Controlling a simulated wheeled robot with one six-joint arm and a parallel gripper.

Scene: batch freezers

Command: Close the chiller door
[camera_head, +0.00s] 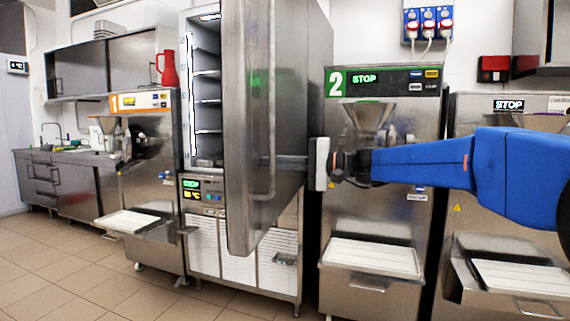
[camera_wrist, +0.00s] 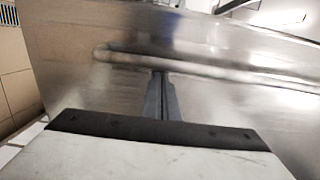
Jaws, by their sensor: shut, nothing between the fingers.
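The chiller (camera_head: 205,100) is a tall steel cabinet left of centre in the head view. Its door (camera_head: 248,120) stands open toward me, with the shelves visible inside to its left. A long vertical bar handle (camera_head: 270,100) runs down the door's face. My gripper (camera_head: 278,162) comes in from the right, fingers pointing left at the handle's lower part. In the wrist view my gripper's closed, empty fingers (camera_wrist: 160,78) end at the edge of the handle (camera_wrist: 210,70), in front of the steel door (camera_wrist: 70,45). I cannot tell whether they touch.
Batch freezer 1 (camera_head: 150,165) stands left of the chiller. Batch freezer 2 (camera_head: 385,190) and another freezer (camera_head: 495,230) stand to the right, with trays jutting forward. A red jug (camera_head: 168,70) sits on freezer 1. The tiled floor (camera_head: 60,265) is clear at front left.

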